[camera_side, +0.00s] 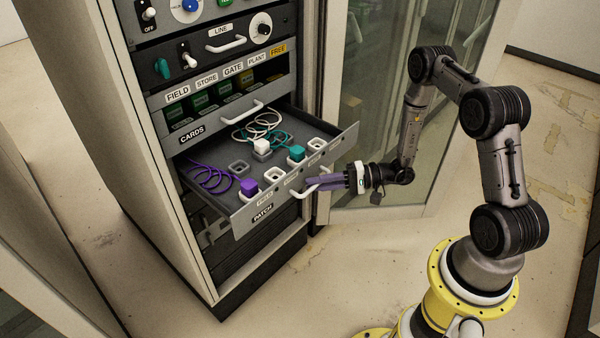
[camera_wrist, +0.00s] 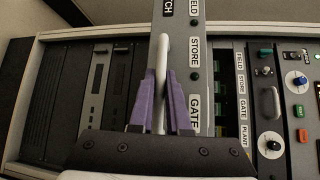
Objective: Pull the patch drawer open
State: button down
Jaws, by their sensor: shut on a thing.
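The grey patch drawer (camera_side: 345,144) stands pulled out of the cabinet, with its PATCH label on the front. Inside are a purple plug (camera_side: 249,187), a white plug (camera_side: 262,147) and a teal plug (camera_side: 297,153), with cables of matching colours. My gripper (camera_side: 312,186) is at the drawer front, its purple fingers shut on the white bar handle (camera_side: 298,195). In the wrist view the handle (camera_wrist: 164,60) runs between the two fingers (camera_wrist: 161,105), beside the drawer front (camera_wrist: 195,75) with labels STORE and GATE. The gripper hides part of the handle.
Above the drawer is the cards panel with its own white handle (camera_side: 241,113) and labelled slots. Higher up is the LINE panel with a handle (camera_side: 226,44) and a dial (camera_side: 261,27). A glass-doored cabinet (camera_side: 375,130) stands to the right. The floor in front is clear.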

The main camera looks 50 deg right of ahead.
jog(key=shift+s, duration=1.55)
jog(key=c, duration=0.9)
grip_release()
jog(key=v, duration=1.2)
jog(key=shift+a, duration=0.1)
